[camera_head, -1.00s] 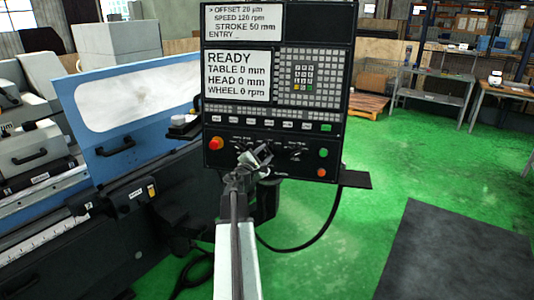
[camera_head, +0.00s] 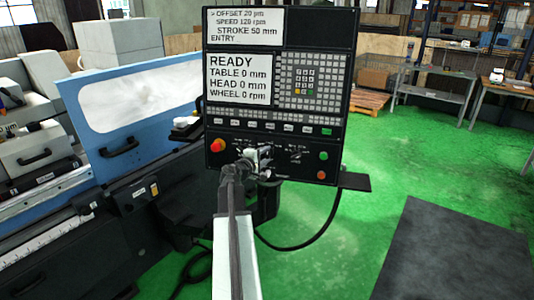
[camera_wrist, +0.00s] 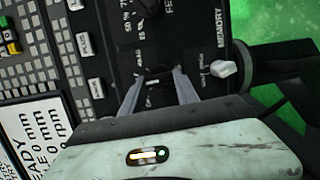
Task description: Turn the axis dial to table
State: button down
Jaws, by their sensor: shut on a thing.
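The control panel (camera_head: 215,120) stands upright, with a row of dials below its keys. In the wrist view my gripper (camera_wrist: 158,82) has its two fingers on either side of a small dark dial (camera_wrist: 153,73), shut on it. This fits the axis dial, but its label is too small or covered to read. In the head view my gripper (camera_head: 262,155) is against the lower middle of the panel and hides much of that dial. The screen (camera_head: 238,78) reads READY, TABLE 0 mm, HEAD 0 mm, WHEEL 0 rpm.
A white selector knob (camera_wrist: 224,69) sits close by, near the word MEMORY. Another dark dial (camera_wrist: 149,6) is partly cut off. A red emergency button (camera_head: 217,145) and a green button (camera_head: 323,155) flank the dials. A black shelf (camera_head: 355,182) juts right.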

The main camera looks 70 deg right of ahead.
jog(key=shift+s+d+m, duration=0.1)
jog(key=shift+s+m, duration=0.1)
jog(key=shift+m, duration=0.1)
jog(key=c, duration=0.9)
grip_release()
jog(key=p+v, duration=0.1)
jog(key=v, duration=0.6)
jog(key=shift+a, duration=0.4)
jog(key=shift+w+r, duration=0.15)
